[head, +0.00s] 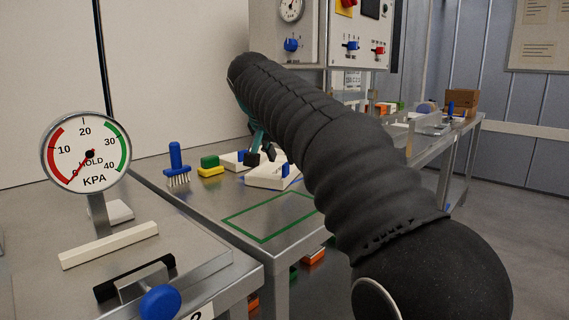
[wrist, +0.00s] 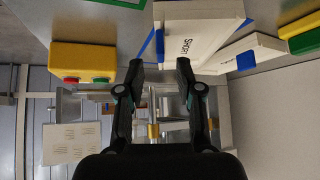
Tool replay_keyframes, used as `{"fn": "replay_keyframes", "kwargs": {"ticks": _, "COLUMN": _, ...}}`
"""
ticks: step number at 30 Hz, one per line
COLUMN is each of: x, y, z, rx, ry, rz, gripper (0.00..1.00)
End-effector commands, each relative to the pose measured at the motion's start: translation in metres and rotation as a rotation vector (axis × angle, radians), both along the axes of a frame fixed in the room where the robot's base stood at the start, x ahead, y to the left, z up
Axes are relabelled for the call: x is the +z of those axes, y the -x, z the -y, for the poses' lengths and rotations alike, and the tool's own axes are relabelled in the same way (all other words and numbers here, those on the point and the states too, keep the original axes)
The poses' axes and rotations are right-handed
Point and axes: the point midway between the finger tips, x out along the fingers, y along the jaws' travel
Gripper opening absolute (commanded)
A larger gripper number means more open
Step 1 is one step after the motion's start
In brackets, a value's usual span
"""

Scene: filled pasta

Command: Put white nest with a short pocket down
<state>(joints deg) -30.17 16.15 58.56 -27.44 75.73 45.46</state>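The white nest marked "SHORT" (wrist: 205,32) lies on the steel bench, against a blue outline, in the wrist view. The white nest with a blue part (head: 268,179) at the front in the head view appears to be the same one. My gripper (wrist: 160,68) is open, its fingertips at the nest's near edge. A gap shows between the left fingertip and the nest; the right fingertip overlaps the nest in the picture, and contact cannot be told. In the head view my gripper (head: 256,152) is partly hidden behind my arm. The nest's pocket is not clearly visible.
A second white nest (wrist: 242,54) lies close beside the first. A green and yellow block (head: 210,166) and a blue brush (head: 177,164) stand to the left. An empty green outline (head: 262,216) marks the bench in front. A yellow button box (wrist: 82,60) is nearby.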

Motion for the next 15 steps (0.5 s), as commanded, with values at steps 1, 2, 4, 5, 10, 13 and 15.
{"fn": "replay_keyframes", "kwargs": {"ticks": 1, "x": 0.010, "y": 0.007, "z": -0.002, "rx": 0.001, "ry": -0.001, "rz": 0.001, "gripper": 0.36}}
{"fn": "replay_keyframes", "kwargs": {"ticks": 2, "x": 0.015, "y": 0.010, "z": -0.003, "rx": 0.002, "ry": -0.002, "rz": 0.003, "gripper": 0.36}}
{"fn": "replay_keyframes", "kwargs": {"ticks": 4, "x": 0.024, "y": 0.018, "z": -0.005, "rx": 0.001, "ry": -0.001, "rz": 0.001, "gripper": 0.36}}
{"fn": "replay_keyframes", "kwargs": {"ticks": 5, "x": 0.027, "y": 0.021, "z": -0.006, "rx": 0.001, "ry": -0.001, "rz": 0.001, "gripper": 0.36}}
{"fn": "replay_keyframes", "kwargs": {"ticks": 10, "x": 0.041, "y": 0.033, "z": -0.009, "rx": 0.001, "ry": 0.001, "rz": 0.001, "gripper": 0.36}}
{"fn": "replay_keyframes", "kwargs": {"ticks": 13, "x": 0.044, "y": 0.036, "z": -0.009, "rx": -0.001, "ry": 0.001, "rz": 0.000, "gripper": 0.36}}
{"fn": "replay_keyframes", "kwargs": {"ticks": 15, "x": 0.045, "y": 0.037, "z": -0.009, "rx": -0.001, "ry": 0.001, "rz": 0.000, "gripper": 0.36}}
